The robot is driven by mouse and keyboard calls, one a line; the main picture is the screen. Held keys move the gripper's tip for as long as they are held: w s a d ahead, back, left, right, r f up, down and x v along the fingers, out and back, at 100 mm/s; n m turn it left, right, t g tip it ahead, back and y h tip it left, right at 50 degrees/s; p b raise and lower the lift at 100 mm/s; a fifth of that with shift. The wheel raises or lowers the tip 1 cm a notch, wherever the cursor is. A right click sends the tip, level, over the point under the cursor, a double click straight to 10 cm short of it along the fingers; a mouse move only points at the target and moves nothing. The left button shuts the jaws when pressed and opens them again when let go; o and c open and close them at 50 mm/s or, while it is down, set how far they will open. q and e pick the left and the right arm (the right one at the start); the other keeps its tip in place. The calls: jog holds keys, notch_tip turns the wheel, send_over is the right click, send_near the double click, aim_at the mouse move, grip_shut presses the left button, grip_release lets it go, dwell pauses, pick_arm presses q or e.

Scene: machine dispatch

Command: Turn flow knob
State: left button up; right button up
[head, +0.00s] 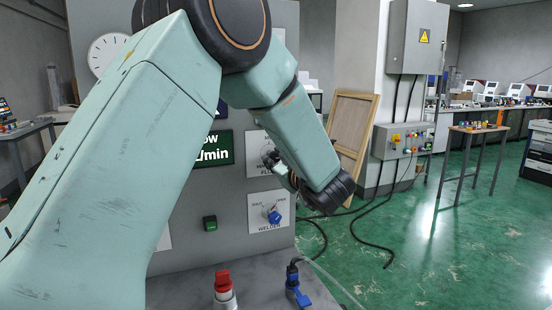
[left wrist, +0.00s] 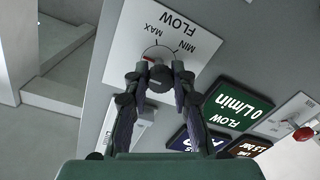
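The flow knob (left wrist: 160,78) is a small dark round knob on a white plate marked FLOW, MAX and MIN, which appears upside down in the left wrist view. A red mark shows at its upper left. My left gripper (left wrist: 160,72) has one finger on each side of the knob, with the fingertips close in against it, and looks shut on it. In the head view, my left gripper (head: 277,166) is at the upper white plate (head: 256,142) on the grey panel, mostly hidden behind my arm. My right gripper is not in view.
A green display (left wrist: 237,108) reads 0 L/min. Below the flow plate is a welder plate with a blue knob (head: 274,214). Green floor is open to the right.

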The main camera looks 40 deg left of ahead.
pick_arm(q)
jog(key=o, duration=0.5)
jog(key=shift+w+a+f, duration=0.2)
jog(key=shift+c, duration=0.2)
jog(key=shift+s+d+r, duration=0.2)
jog(key=shift+d, duration=0.05)
jog(key=v, duration=0.7)
jog(key=shift+f, duration=0.1)
jog(key=shift+s+d, duration=0.1)
jog(key=shift+d, duration=0.05)
